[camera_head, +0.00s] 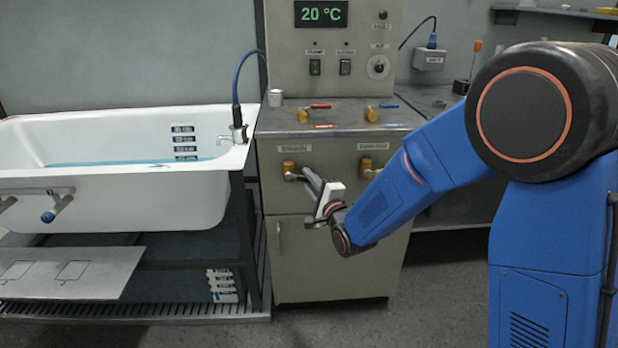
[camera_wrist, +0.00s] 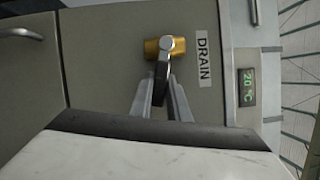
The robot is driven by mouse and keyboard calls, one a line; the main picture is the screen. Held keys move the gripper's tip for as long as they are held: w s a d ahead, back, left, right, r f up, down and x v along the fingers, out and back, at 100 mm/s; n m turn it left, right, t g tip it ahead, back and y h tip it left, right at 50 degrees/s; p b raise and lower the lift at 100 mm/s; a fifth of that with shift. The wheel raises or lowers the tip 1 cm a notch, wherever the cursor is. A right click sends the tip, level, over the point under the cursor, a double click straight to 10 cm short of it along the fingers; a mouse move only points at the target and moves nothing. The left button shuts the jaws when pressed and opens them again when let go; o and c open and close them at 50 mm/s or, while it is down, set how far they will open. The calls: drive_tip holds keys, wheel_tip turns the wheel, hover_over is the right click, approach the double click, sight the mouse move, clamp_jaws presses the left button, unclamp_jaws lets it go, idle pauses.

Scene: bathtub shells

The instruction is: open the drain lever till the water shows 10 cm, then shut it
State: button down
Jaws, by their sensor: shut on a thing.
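The drain lever (camera_wrist: 161,72) runs from a brass valve (camera_wrist: 166,46) beside the DRAIN label (camera_wrist: 203,62) in the wrist view. My gripper (camera_wrist: 161,84) is shut on the lever's dark handle, one finger on each side. In the head view, my gripper (camera_head: 306,178) is at the left brass valve (camera_head: 288,167) on the cabinet front, and the handle is mostly hidden by the fingers. The white tub (camera_head: 110,198) holds bluish water (camera_head: 110,164). The depth marks (camera_head: 184,142) on its inner wall stand partly above the water; their figures are too small to read.
A second brass valve (camera_head: 367,166) is to the right of my gripper. Red (camera_head: 312,107) and blue (camera_head: 381,106) levers are on the cabinet top. The display (camera_head: 321,14) reads 20 °C. A metal plate (camera_head: 72,272) juts out below the tub. Open floor lies in front of the cabinet.

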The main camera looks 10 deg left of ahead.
drive_tip(key=shift+s+a+f+m+t, duration=0.15)
drive_tip(key=shift+f+m+t, duration=0.2)
drive_tip(key=shift+m, duration=0.4)
drive_tip(key=shift+w+a+f+m+t, duration=0.15)
drive_tip(key=shift+f+m+t, duration=0.2)
drive_tip(key=shift+m, duration=0.45)
drive_tip(key=shift+s+a+f+m+t, duration=0.2)
drive_tip(key=shift+f+m, duration=0.25)
drive_tip(key=shift+m, duration=0.3)
drive_tip(key=c, duration=1.7)
unclamp_jaws()
drive_tip(key=shift+d, duration=0.1)
